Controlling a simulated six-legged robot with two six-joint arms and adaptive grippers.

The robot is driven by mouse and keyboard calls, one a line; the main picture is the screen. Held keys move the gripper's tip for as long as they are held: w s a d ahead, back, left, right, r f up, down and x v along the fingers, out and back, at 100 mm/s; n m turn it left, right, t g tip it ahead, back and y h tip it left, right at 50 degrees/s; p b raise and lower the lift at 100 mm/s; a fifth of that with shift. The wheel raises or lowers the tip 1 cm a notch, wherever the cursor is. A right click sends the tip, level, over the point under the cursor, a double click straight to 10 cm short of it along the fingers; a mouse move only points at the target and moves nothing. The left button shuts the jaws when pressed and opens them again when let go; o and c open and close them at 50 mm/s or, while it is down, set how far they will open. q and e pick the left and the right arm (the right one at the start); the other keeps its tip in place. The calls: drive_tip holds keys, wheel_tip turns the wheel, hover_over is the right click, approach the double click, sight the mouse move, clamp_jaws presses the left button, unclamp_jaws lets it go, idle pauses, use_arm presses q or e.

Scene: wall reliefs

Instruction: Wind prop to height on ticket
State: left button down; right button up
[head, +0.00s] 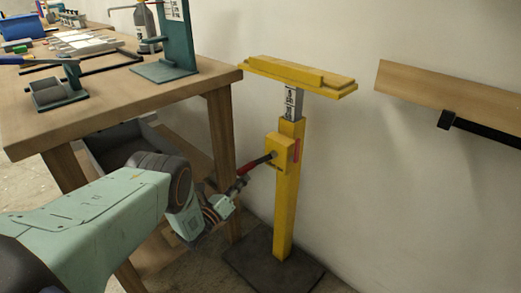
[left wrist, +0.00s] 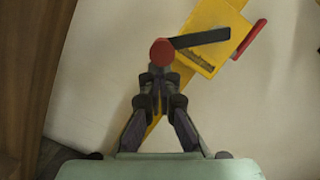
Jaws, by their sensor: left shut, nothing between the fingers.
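The yellow prop (head: 287,200) stands upright on a dark base plate (head: 272,262), with a flat yellow head (head: 300,75) on top. A short pale inner column with dark markings (head: 292,103) shows below the head; the markings are too small to read. A crank with a red knob (head: 257,162) sticks out left from its yellow housing (head: 279,152). In the left wrist view the red knob (left wrist: 162,52) is just beyond the tips of my left gripper (left wrist: 159,78), on a dark crank arm (left wrist: 202,38). My left gripper (head: 240,183) is shut and empty; I cannot tell whether it touches the knob. My right gripper is out of view.
A wooden workbench (head: 130,90) stands left, its leg (head: 221,135) close to my left arm. A green stand with a printed card (head: 174,9) is on it. A red lever (head: 297,150) is on the housing. A wooden board (head: 450,96) projects at right.

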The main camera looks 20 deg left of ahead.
use_arm(q)
drive_tip(key=shift+w+a+r+p, duration=0.3)
drive_tip(key=shift+w+a+r, duration=0.05)
drive_tip(key=shift+a+r, duration=0.2)
drive_tip(key=w+a+r+m+p, duration=0.1)
drive_tip(key=a+r+m+p, duration=0.1)
drive_tip(key=a+r+p, duration=0.1)
wheel_tip(320, 180, up, 3)
drive_tip(key=shift+w+f+h+p, duration=0.2)
drive_tip(key=shift+h+p, duration=0.2)
drive_tip(key=shift+p, duration=0.35)
drive_tip(key=shift+a+r, duration=0.1)
drive_tip(key=shift+a, duration=0.05)
drive_tip(key=shift+a+r, duration=0.1)
drive_tip(key=shift+r, duration=0.1)
